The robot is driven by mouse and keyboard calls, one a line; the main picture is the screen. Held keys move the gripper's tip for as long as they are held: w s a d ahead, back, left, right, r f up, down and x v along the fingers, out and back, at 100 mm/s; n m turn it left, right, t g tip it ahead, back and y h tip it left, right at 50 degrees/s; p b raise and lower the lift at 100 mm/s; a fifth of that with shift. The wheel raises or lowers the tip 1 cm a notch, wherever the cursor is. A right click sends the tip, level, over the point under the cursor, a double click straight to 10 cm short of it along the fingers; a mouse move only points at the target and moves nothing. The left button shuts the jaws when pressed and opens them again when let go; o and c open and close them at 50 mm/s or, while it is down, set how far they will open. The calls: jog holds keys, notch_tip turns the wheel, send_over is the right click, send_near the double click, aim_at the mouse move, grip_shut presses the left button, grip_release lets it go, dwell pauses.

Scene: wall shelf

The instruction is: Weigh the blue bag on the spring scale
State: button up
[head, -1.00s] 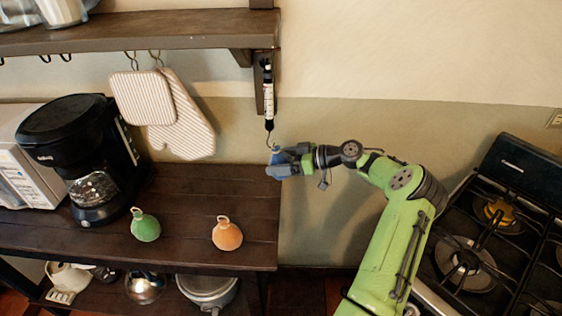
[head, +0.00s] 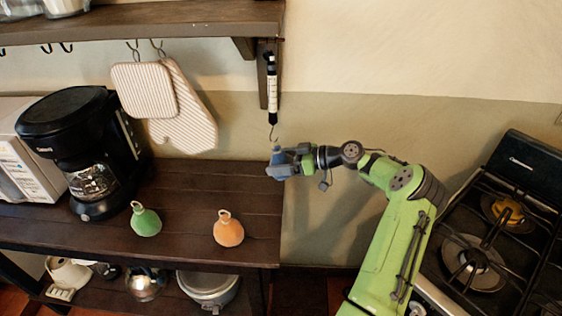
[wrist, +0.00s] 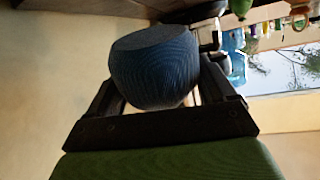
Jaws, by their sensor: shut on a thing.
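The blue bag (wrist: 155,68) is held between the two dark fingers of my gripper (wrist: 160,112) in the wrist view. In the head view my gripper (head: 284,166) is shut on the blue bag (head: 277,155), which is mostly hidden by the fingers. The spring scale (head: 271,88), a black and white tube, hangs from the shelf bracket. Its hook (head: 272,136) hangs just above the bag's top. I cannot tell whether the bag's loop touches the hook. A green bag (head: 145,220) and an orange bag (head: 228,230) stand on the dark wooden counter (head: 185,190).
A wall shelf (head: 180,20) with hooks and striped pot holders (head: 185,105) is above the counter. A coffee maker (head: 80,150) stands at the left. A gas stove (head: 490,240) is at the right. The wall beside the scale is bare.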

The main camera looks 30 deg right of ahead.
jog(key=shift+r, duration=0.1)
jog(key=o, duration=1.1)
jog(key=p+v, duration=0.2)
jog(key=v, duration=1.3)
jog(key=shift+s+d+p, duration=0.2)
jog(key=shift+s+p, duration=0.15)
jog(key=shift+p, duration=0.05)
